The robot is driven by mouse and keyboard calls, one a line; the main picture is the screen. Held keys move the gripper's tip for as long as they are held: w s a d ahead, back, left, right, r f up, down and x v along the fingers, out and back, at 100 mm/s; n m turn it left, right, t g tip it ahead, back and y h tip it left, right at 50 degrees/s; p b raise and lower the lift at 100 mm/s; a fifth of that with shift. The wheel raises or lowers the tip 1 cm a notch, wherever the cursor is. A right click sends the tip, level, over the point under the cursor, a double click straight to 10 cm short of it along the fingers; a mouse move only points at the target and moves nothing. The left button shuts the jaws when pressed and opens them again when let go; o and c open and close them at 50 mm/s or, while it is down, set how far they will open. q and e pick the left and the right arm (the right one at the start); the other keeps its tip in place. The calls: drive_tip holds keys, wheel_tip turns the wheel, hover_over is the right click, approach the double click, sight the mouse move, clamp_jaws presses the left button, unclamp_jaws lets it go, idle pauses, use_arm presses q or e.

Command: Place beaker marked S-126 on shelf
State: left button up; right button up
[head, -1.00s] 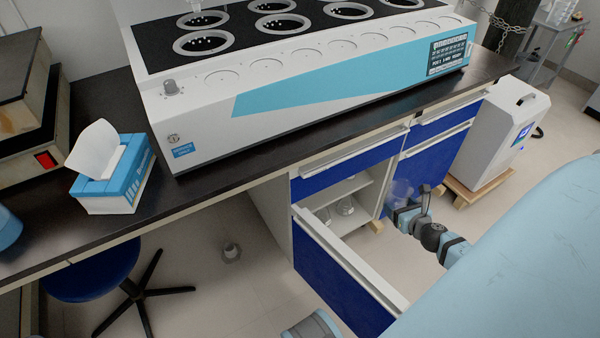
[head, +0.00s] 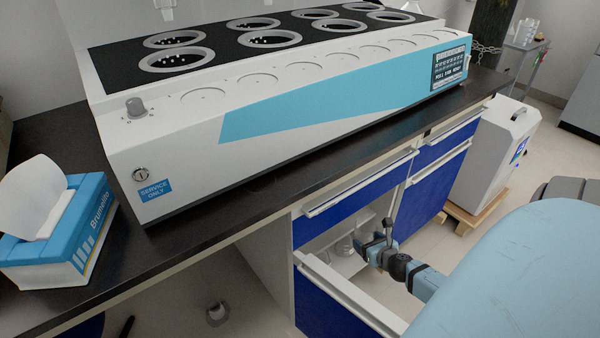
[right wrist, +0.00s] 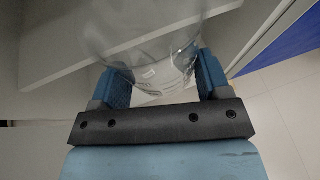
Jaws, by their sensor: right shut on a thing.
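My right gripper (head: 372,250) is shut on a clear glass beaker (right wrist: 150,62), with blue finger pads on both sides of it in the right wrist view. A small label shows on the glass, but I cannot read it. In the head view the gripper is at the opening of the lower cabinet, and the held beaker is hard to make out. The pale shelf (head: 322,243) is inside that cabinet, left of the gripper. Other clear glassware (head: 343,248) stands in the cabinet. My left gripper is out of view.
The blue cabinet door (head: 335,300) stands open in front. A blue drawer (head: 358,188) closes off the space above. The black counter (head: 200,232) carries the distiller (head: 330,110) and a tissue box (head: 60,235). A white unit (head: 492,150) stands on the right.

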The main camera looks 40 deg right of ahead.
drive_tip(key=w+a, duration=0.1)
drive_tip(key=w, duration=0.3)
drive_tip(key=w+a+b, duration=0.1)
drive_tip(key=w, duration=0.4)
drive_tip(key=w+a+b, duration=0.1)
drive_tip(key=w, duration=0.4)
drive_tip(key=shift+a+f, duration=0.1)
drive_tip(key=shift+a, duration=0.05)
drive_tip(key=w+b, duration=0.1)
drive_tip(key=w, duration=0.1)
drive_tip(key=w+a+b, duration=0.1)
drive_tip(key=w, duration=0.2)
drive_tip(key=shift+w+a, duration=0.35)
drive_tip(key=shift+w, duration=0.45)
drive_tip(key=w+b, duration=0.1)
drive_tip(key=w, duration=0.1)
drive_tip(key=w+a+b, duration=0.1)
drive_tip(key=w+b, duration=0.1)
drive_tip(key=shift+s+f+b, duration=0.1)
drive_tip(key=shift+f+b, duration=0.5)
drive_tip(key=shift+f, duration=0.15)
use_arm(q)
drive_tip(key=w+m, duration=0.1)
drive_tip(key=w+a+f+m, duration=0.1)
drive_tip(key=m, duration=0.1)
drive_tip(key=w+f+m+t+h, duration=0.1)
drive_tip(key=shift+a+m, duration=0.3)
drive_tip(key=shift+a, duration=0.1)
